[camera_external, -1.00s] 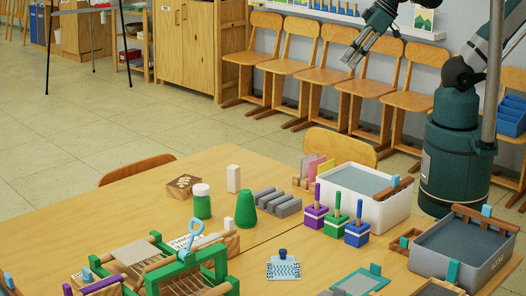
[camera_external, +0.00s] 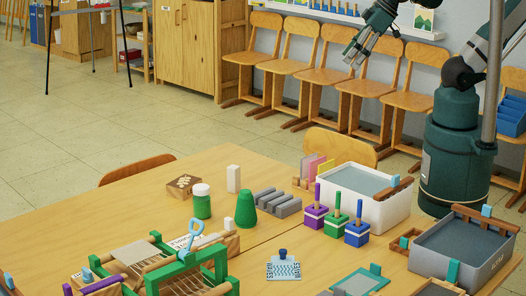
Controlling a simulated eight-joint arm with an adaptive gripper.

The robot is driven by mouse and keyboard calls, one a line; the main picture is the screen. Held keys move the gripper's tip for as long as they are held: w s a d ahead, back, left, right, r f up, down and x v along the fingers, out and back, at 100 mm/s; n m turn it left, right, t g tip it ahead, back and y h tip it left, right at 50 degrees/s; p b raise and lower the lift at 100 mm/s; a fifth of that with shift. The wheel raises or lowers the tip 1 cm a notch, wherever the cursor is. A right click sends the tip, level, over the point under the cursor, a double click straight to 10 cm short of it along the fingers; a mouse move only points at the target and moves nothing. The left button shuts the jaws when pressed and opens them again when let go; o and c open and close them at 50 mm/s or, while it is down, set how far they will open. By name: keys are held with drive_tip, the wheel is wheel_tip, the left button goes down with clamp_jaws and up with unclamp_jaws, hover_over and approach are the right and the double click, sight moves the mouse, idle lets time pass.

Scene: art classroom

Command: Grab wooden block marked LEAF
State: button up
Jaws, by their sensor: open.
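A wooden block (camera_external: 184,186) with a pale leaf-like pattern on its top lies on the table, left of the small white block. No lettering can be read on it. Another wooden block (camera_external: 231,242) with a white label stands partly behind the green frame; its label is too small to read surely. My gripper (camera_external: 353,61) is open and empty, high up at the top of the view, far behind and to the right of the patterned block. It touches nothing.
Stamps with upright handles (camera_external: 337,221) and a white tub (camera_external: 383,212) are to the right.

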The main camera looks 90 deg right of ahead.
drive_tip(key=shift+o, duration=0.2)
drive_tip(key=n+g+h+b, duration=0.2)
drive_tip(key=n+g+b, duration=0.1)
drive_tip(key=n, duration=2.6)
hover_over(185, 181)
drive_tip(key=s+a, duration=0.1)
drive_tip(key=s, duration=0.2)
drive_tip(key=f, duration=2.5)
drive_tip(key=shift+w+f, duration=0.2)
drive_tip(key=shift+f, duration=0.15)
drive_tip(key=shift+w+a+f+n, duration=0.1)
drive_tip(key=shift+a+f+n, duration=0.15)
drive_tip(key=shift+f+n, duration=0.1)
drive_tip(key=shift+x, duration=1.25)
